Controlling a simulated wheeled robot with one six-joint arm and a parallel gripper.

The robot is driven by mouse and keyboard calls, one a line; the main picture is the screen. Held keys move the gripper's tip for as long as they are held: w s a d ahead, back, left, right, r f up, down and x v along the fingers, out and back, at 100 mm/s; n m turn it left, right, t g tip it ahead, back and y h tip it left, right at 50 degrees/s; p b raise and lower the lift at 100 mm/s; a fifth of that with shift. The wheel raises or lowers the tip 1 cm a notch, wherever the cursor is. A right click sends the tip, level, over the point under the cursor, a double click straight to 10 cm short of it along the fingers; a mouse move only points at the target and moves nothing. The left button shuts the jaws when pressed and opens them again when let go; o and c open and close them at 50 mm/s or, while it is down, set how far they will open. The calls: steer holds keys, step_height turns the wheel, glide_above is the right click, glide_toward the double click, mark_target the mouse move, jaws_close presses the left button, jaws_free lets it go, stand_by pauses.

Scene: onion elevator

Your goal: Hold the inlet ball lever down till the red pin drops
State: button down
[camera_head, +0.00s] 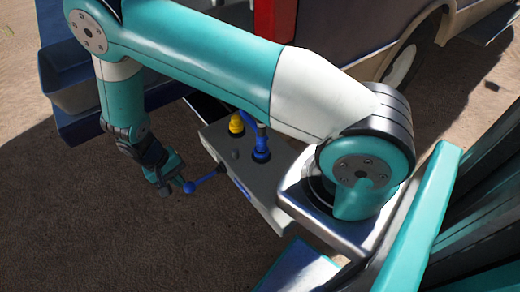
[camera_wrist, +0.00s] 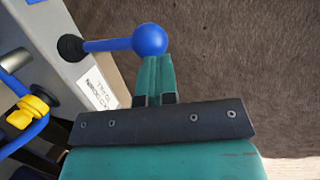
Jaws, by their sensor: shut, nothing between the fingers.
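The inlet ball lever is a blue rod with a blue ball (camera_head: 189,187) at its end, sticking out from the side of a grey box (camera_head: 222,142). In the wrist view the ball (camera_wrist: 150,40) is at the upper middle, and its rod runs left to a black collar (camera_wrist: 70,48). My gripper (camera_head: 170,188) is beside the ball in the head view. Its teal fingers (camera_wrist: 155,60) are shut and empty, with tips right at the ball's lower edge in the wrist view. I cannot tell whether they touch it. I cannot make out the red pin.
The box carries a yellow knob (camera_head: 236,123), a blue fitting (camera_head: 261,150) and a small grey stub. A white label (camera_wrist: 98,90) is on its side, unreadable. A blue-grey bin (camera_head: 78,88) is at upper left, and a vehicle wheel (camera_head: 402,65) at upper right. Brown ground lies open below.

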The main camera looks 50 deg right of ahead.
steer(key=v, duration=0.7)
steer(key=shift+w+a+r, duration=0.15)
steer(key=shift+a, duration=0.3)
steer(key=s+a+r+n+t+y+p, duration=0.1)
steer(key=s+r+n+y+p, duration=0.15)
steer(key=r, duration=0.85)
steer(key=s+r+n+y+p, duration=0.1)
steer(key=s+r, duration=0.3)
steer(key=r, duration=0.7)
steer(key=s+r+n+t+y+p, duration=0.1)
steer(key=s+r+n+y+p, duration=0.2)
steer(key=s+r, duration=1.1)
steer(key=s+n, duration=0.2)
steer(key=n, duration=0.1)
steer(key=shift+s+t, duration=0.3)
steer(key=shift+s, duration=0.05)
